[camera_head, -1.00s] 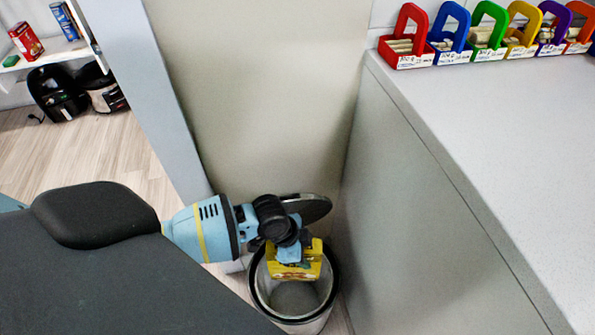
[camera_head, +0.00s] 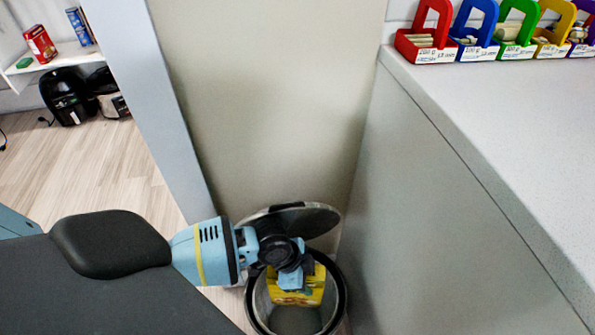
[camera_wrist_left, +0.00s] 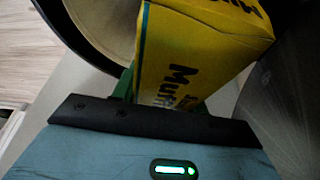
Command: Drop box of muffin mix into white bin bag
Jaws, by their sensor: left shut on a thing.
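The yellow box of muffin mix (camera_head: 303,287) is in my left gripper (camera_head: 291,277), over the mouth of a round bin (camera_head: 341,298) with a dark rim. In the left wrist view the box (camera_wrist_left: 200,55) fills the upper middle, with "Muffin" lettering showing. My left gripper (camera_wrist_left: 165,105) is shut on the box. The bin's round lid (camera_head: 312,219) stands raised behind the gripper. The bin's inside looks pale grey; I cannot tell whether a bag lines it. My right gripper is not in view.
A grey counter (camera_head: 470,210) stands close on the right, with several coloured trays (camera_head: 425,45) on top. A beige panel (camera_head: 265,100) rises behind the bin.

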